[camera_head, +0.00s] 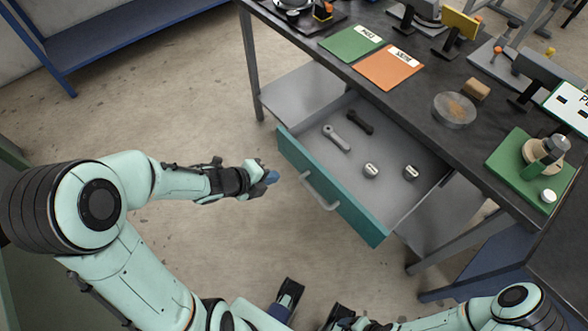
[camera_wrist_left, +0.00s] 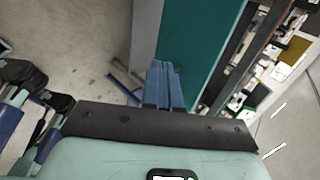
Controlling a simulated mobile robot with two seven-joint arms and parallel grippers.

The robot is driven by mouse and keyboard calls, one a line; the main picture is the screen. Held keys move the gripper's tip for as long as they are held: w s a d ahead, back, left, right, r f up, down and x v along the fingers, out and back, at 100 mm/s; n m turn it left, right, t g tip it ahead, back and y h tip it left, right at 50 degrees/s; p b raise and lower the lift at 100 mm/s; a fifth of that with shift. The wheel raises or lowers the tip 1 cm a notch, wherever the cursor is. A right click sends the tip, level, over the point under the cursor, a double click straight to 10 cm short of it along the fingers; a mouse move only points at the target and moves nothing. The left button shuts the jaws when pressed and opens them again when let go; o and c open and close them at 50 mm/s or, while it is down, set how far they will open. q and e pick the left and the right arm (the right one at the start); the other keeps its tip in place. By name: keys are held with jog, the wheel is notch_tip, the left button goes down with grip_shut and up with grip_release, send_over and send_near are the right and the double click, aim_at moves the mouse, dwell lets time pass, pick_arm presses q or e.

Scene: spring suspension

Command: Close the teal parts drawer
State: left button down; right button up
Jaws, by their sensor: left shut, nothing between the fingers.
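The teal parts drawer (camera_head: 332,188) stands pulled out from under the dark workbench, and its grey tray is exposed. Its front carries a pale bar handle (camera_head: 318,191). In the left wrist view the teal front (camera_wrist_left: 203,45) fills the upper middle, and the handle shows behind the fingers. My left gripper (camera_head: 272,177) is shut and empty, just left of the drawer front near the handle. A small gap seems to separate them. Its blue fingertips also show together in the left wrist view (camera_wrist_left: 164,84).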

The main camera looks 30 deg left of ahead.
aim_at(301, 166)
pick_arm(q)
jog(key=w+f, duration=0.1)
jog(key=w, duration=0.1)
jog(key=w+d+f+b, duration=0.1)
jog(key=w, duration=0.1)
jog(key=w+d+f+b, duration=0.1)
jog(key=w, duration=0.1)
jog(key=shift+w+d+f, duration=0.1)
jog(key=shift+f, duration=0.15)
jog(key=shift+w+d, duration=0.2)
jog(key=shift+w, duration=0.3)
pick_arm(e)
jog(key=shift+w+f, duration=0.3)
jog(key=shift+f, duration=0.35)
jog(key=shift+w+f, duration=0.25)
jog(key=shift+f, duration=0.35)
pick_arm(q)
jog(key=shift+w, duration=0.15)
